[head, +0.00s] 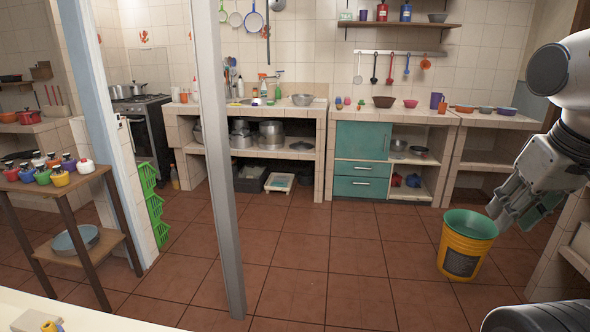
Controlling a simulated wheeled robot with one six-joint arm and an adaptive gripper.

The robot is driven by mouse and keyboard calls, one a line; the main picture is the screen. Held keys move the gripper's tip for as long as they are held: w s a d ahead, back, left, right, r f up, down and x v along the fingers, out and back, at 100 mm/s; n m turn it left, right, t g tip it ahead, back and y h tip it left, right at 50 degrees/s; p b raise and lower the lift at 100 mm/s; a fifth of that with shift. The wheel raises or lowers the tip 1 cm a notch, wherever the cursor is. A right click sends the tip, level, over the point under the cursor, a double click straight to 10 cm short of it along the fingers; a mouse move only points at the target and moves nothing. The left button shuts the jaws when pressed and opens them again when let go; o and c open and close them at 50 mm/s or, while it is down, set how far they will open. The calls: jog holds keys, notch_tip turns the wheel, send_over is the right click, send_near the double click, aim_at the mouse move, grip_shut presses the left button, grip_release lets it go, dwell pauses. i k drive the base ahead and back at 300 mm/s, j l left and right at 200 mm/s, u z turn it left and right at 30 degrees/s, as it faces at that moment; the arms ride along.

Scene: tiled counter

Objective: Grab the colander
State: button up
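I cannot pick out a colander for certain. A silver metal bowl (303,99) sits on the tiled counter (318,115) near the sink; it is too small in view to tell whether it has holes. My gripper (508,213) hangs at the right, pointing down and left, far from that bowl. Its fingers appear just above and beside the yellow bucket in the picture. I see nothing clearly held in it, and its opening is hard to make out.
A yellow bucket (462,262) with a green inside stands on the red tile floor (330,260). A grey post (215,160) rises in the foreground. A wooden shelf with small colorful pots (60,178) stands left. The central floor is clear.

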aim_at(301, 100)
jog(key=i, duration=4.6)
jog(key=i+u, duration=0.15)
jog(key=i, duration=0.5)
jog(key=i+l+u, duration=0.15)
jog(key=i, duration=0.5)
